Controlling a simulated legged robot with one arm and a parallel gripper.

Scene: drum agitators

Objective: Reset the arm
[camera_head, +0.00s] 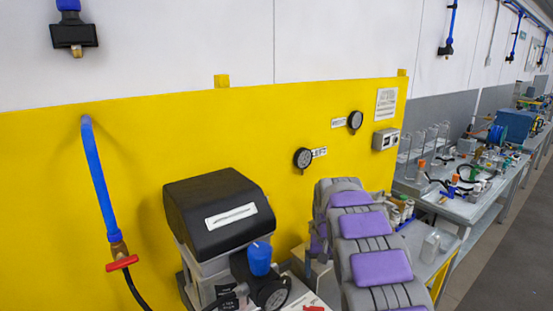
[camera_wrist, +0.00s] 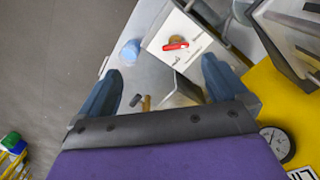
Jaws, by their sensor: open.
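My arm, grey with purple pads, rises from the lower edge of the camera_head view right of centre and bends over near the yellow wall. My gripper (camera_wrist: 163,88) shows in the wrist view as two blue-grey fingers, spread wide apart with nothing held between them. Beyond the fingers is a white panel (camera_wrist: 213,62) with a red handle (camera_wrist: 175,46). A light blue knob (camera_wrist: 131,50) is just left of that panel. In the camera_head view my arm hides the fingers.
A black-topped machine (camera_head: 217,211) with a blue knob (camera_head: 260,258) stands left of my arm. A blue pipe (camera_head: 101,180) with a red valve handle (camera_head: 122,263) is on the yellow wall (camera_head: 120,150). Cluttered benches (camera_head: 455,195) stand at right; the floor (camera_head: 500,255) beside them is clear.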

